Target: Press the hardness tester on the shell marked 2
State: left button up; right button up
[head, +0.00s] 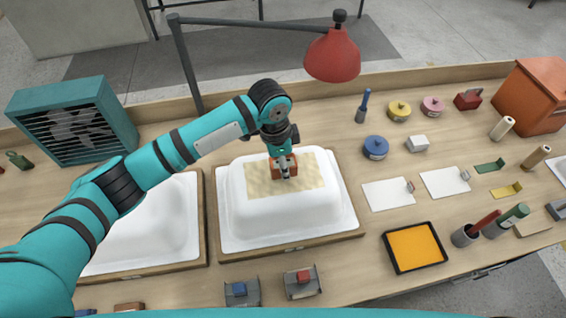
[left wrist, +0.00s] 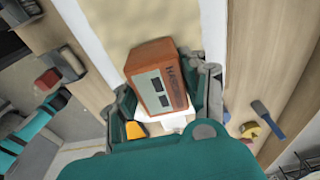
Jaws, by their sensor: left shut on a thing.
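My left gripper (head: 284,174) is shut on an orange-brown box-shaped tester (head: 278,168), which also shows between the fingers in the left wrist view (left wrist: 158,78). The tester is at the beige patch (head: 311,176) on top of the right white shell (head: 280,215). I cannot tell whether it touches the patch. A second white shell (head: 150,235) lies to the left, partly behind my left arm. Each shell sits in a wooden frame with a small plate at the front; the plate marks are too small to read. My right gripper is out of view.
A red lamp (head: 332,55) hangs behind the right shell. A teal fan box (head: 75,122) stands at the back left. Two small holders, one with a blue block (head: 240,289) and one with a red block (head: 303,278), stand in front. An orange tray (head: 415,247) lies right.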

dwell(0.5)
pick_arm(q)
jog(key=shift+f, duration=0.5)
dwell(0.4)
dwell(0.8)
jog(key=shift+s+f, duration=0.15)
dwell(0.7)
jog(key=shift+f, duration=0.1)
dwell(0.4)
jog(key=shift+p, duration=0.35)
notch_tip(320, 180, up, 8)
jog(key=p, duration=0.7)
jog(key=shift+f, duration=0.2)
jog(key=shift+f, duration=0.1)
